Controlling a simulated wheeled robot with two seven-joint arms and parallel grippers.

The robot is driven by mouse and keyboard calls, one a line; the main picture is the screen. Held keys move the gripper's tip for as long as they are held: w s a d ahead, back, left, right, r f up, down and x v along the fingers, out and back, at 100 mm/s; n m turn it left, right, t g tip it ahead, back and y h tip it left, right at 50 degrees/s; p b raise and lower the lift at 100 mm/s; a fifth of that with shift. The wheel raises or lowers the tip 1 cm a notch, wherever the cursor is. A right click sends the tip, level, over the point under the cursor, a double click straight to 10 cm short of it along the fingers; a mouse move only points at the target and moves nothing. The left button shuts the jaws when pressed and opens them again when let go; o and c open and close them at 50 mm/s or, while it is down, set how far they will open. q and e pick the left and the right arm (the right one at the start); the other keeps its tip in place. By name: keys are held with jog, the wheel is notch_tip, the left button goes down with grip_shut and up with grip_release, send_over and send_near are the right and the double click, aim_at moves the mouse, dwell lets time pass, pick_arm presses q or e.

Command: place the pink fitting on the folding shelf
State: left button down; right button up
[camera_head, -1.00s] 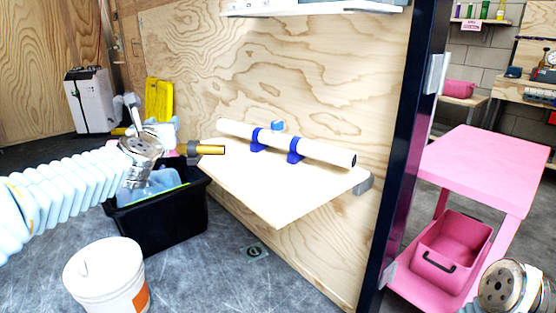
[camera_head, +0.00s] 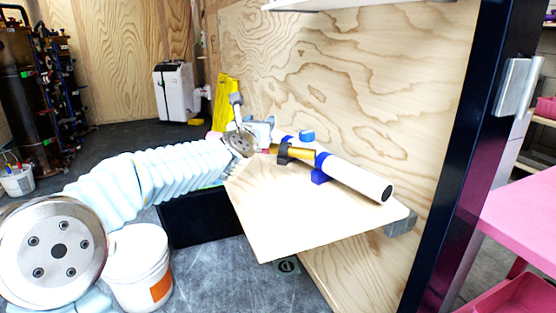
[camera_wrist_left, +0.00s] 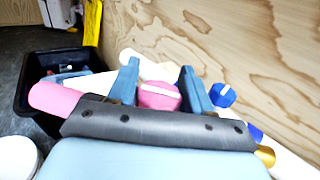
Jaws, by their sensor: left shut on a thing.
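The pink fitting (camera_wrist_left: 158,97), with a pale stripe across it, sits between the two blue-grey fingers of my left gripper (camera_wrist_left: 160,80) in the left wrist view. The gripper is shut on it. In the head view my left gripper (camera_head: 262,138) is at the far left end of the folding shelf (camera_head: 275,215), where the fitting is mostly hidden. The pale wooden shelf stands out level from the plywood wall. I cannot tell whether the fitting touches it. My right gripper is out of view.
A white tube (camera_head: 355,178) in blue holders lies along the shelf's wall side, with a small blue cap (camera_head: 307,135) behind it. The shelf's front is bare. A black bin (camera_head: 205,220) and white bucket (camera_head: 140,265) stand on the floor. A dark post (camera_head: 480,150) rises at right.

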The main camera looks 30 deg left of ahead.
pick_arm(q)
notch_tip(320, 180, down, 6)
jog(key=shift+r+b, duration=0.1)
jog(key=shift+b, duration=0.65)
jog(key=shift+c, duration=2.4)
grip_release()
jog(key=b+v, duration=0.2)
jog(key=v, duration=1)
jog(key=shift+s, duration=0.1)
